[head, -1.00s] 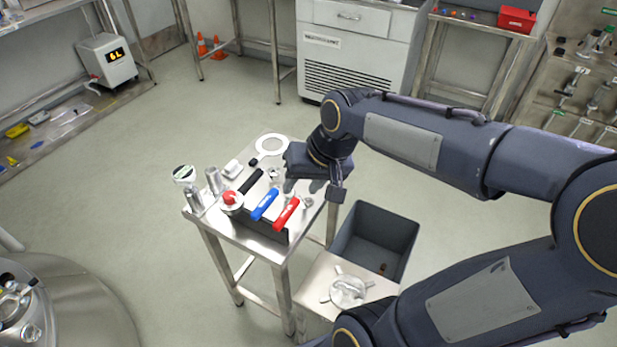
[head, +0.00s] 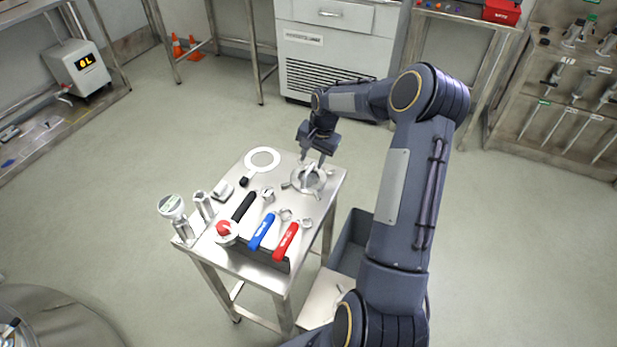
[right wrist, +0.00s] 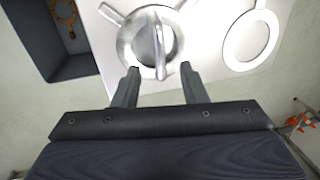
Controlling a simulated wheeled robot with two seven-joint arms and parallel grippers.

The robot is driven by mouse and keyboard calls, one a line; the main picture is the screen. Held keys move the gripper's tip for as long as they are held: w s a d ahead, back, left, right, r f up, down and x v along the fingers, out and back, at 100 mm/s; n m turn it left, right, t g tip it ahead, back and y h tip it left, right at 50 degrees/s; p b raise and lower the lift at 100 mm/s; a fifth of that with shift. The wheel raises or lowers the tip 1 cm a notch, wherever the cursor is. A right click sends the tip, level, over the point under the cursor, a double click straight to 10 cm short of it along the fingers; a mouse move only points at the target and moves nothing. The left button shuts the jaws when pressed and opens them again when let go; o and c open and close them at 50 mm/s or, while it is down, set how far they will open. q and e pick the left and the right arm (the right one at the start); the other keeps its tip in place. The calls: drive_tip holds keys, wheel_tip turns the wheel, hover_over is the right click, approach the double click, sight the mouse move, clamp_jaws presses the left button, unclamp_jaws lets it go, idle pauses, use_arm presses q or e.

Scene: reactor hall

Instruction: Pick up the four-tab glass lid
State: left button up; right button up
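A round grey-silver lid (head: 309,179) with tabs and a raised grip lies on the steel table (head: 328,181) at its back right corner. In the right wrist view the lid (right wrist: 141,41) shows its upright grip and some of its tabs; I cannot count them all. My right gripper (head: 314,158) points down just above it; its fingers (right wrist: 158,85) are apart with nothing between them. A second lid's tab (head: 340,289) shows on a lower stand (head: 318,300); the rest is hidden behind my right arm. My left gripper is not in view.
On the table lie a white ring (head: 262,160), black (head: 243,207), blue (head: 262,232) and red (head: 286,241) handled pieces and small metal fittings. Steel cylinders stand at its left. A grey bin (head: 348,245) stands right of the table. The floor behind the table is clear.

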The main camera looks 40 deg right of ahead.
sight(309, 169)
drive_tip(key=f, duration=0.4)
drive_tip(key=shift+w+a+f+p, duration=0.25)
drive_tip(key=shift+w+p, duration=0.15)
clamp_jaws()
